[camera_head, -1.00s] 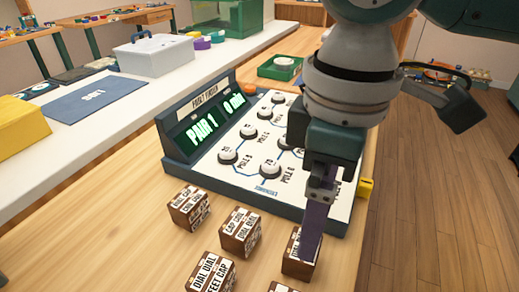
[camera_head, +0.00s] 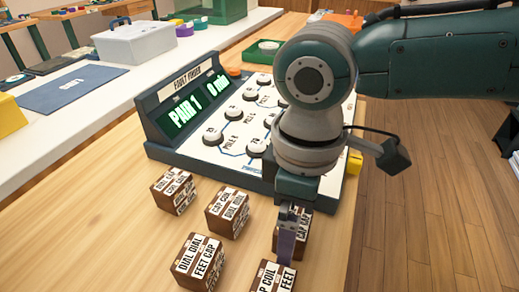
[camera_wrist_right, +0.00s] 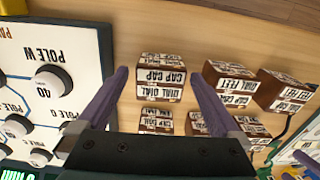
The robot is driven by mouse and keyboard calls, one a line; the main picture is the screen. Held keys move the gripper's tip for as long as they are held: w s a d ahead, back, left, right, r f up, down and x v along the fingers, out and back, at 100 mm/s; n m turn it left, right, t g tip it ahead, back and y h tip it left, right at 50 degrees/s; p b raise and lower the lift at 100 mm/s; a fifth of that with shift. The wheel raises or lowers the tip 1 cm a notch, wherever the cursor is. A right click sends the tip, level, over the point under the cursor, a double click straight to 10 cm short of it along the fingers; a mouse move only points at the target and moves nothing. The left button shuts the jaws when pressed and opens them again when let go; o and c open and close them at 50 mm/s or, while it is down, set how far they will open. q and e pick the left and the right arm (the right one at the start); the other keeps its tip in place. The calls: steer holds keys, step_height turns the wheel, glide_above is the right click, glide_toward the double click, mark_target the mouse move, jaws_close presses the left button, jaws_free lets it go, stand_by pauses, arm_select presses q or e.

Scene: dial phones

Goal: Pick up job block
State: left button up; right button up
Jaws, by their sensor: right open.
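Several brown job blocks with white word labels stand on the wooden table. In the head view, one is at the left (camera_head: 174,191), one in the middle (camera_head: 228,212), one at the front (camera_head: 201,262) and one at the bottom edge (camera_head: 274,278). My right gripper (camera_head: 287,258) points down in front of another block (camera_head: 304,228) and partly hides it. In the right wrist view, my right gripper (camera_wrist_right: 158,74) is open, with a block labelled CAP and DIAL (camera_wrist_right: 162,78) showing between its fingers. I cannot tell the depth gap. My left gripper is out of view.
The fault finder panel (camera_head: 165,150) with round knobs stands behind the blocks; its screen reads PAIR 1. A yellow part (camera_head: 355,162) sits at its right side. The table's right edge drops to the floor (camera_head: 430,220). Bare table lies left of the blocks.

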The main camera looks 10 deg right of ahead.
steer(key=c, duration=1.5)
steer(key=shift+o, duration=0.2)
steer(key=shift+r, duration=0.1)
